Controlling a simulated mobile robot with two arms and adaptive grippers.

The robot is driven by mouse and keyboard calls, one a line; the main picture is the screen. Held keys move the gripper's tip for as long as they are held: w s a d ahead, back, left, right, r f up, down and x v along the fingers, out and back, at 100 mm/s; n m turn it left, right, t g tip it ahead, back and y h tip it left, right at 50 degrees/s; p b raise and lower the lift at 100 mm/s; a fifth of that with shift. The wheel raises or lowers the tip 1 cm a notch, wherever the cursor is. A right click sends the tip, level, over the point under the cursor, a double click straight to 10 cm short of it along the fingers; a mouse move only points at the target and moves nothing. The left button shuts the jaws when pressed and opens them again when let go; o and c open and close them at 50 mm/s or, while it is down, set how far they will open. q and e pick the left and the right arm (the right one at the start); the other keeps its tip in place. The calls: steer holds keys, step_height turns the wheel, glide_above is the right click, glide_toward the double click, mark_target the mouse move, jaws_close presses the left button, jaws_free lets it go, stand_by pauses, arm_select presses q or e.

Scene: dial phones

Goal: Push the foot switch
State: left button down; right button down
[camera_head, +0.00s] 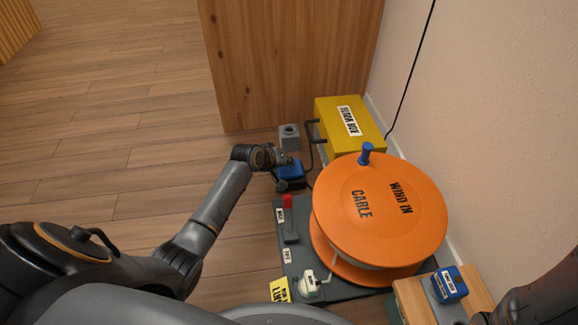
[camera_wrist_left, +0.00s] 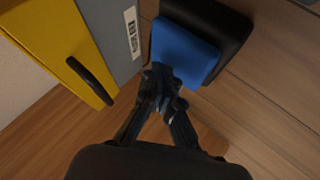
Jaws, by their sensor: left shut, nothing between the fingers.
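The foot switch is a blue pedal (camera_head: 290,173) on a black base, on the wooden floor beside the yellow box. In the left wrist view the blue pedal (camera_wrist_left: 185,50) and its black base (camera_wrist_left: 232,38) fill the top middle. My left gripper (camera_head: 288,161) is shut and empty, right at the pedal. In the wrist view its closed fingertips (camera_wrist_left: 162,72) overlap the pedal's near edge; I cannot tell whether they touch it. My right gripper is not in view; only a dark part of my right arm shows at the lower right.
An orange cable reel (camera_head: 380,208) on a grey base (camera_head: 352,292) stands nearer. A wooden panel (camera_head: 290,60) rises behind. Floor at left is clear.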

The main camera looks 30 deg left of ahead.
arm_select(q)
steer(key=shift+f, duration=0.1)
steer(key=shift+f, duration=0.45)
stand_by(0.4)
steer(key=shift+r+p, duration=0.55)
steer(key=shift+p, duration=0.4)
